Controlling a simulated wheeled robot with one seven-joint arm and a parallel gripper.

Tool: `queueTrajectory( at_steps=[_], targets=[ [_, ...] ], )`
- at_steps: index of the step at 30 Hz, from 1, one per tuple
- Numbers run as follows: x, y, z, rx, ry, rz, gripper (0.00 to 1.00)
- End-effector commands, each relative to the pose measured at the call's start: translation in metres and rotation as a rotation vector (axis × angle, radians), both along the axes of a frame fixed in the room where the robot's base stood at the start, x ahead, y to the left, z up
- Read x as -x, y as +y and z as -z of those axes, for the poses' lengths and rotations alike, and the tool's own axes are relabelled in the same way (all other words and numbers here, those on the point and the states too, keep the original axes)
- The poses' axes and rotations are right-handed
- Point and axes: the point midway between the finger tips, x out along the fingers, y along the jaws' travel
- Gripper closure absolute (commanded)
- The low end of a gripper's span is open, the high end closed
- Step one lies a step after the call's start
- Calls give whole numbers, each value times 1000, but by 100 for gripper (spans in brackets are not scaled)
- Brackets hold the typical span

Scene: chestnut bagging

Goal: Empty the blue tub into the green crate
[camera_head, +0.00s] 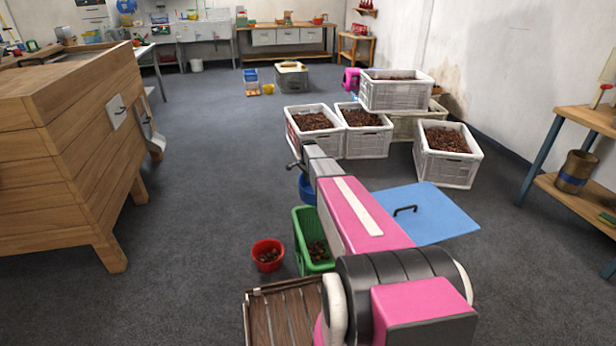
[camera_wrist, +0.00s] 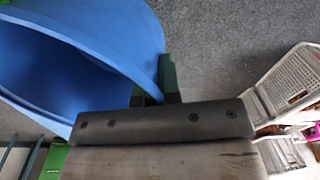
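The blue tub (camera_head: 306,188) shows only in part beside my arm, at the far end of the green crate (camera_head: 297,240). In the wrist view the tub (camera_wrist: 95,40) fills the upper left, its mouth facing partly to the camera; no chestnuts show in the visible inside. My gripper (camera_wrist: 158,88) has its fingers on either side of the tub's wall at the rim and is shut on it. The crate holds some chestnuts on its floor; my arm hides its right side. A green edge (camera_wrist: 55,160) shows at lower left in the wrist view.
A red bowl (camera_head: 267,262) with chestnuts stands left of the crate. A slatted wooden box (camera_head: 250,310) is in front. A blue lid-like panel (camera_head: 440,215) lies at right. White crates (camera_head: 448,170) of chestnuts stand behind. A wooden cabinet (camera_head: 60,130) is at left; floor between is clear.

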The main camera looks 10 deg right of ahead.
Motion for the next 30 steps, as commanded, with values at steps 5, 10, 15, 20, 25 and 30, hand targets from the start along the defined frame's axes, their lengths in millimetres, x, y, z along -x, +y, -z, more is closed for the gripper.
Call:
queueTrajectory(
  at_steps=[5,10,15,20,25,30],
  targets=[
    [-4,1,7,44,132,-2,100],
    [-2,1,9,64,194,-1,100],
    [7,2,1,67,205,-1,100],
    [20,3,-14,67,204,-1,100],
    [34,5,-30,67,203,-1,100],
    [48,7,-47,67,203,-2,100]
  ],
)
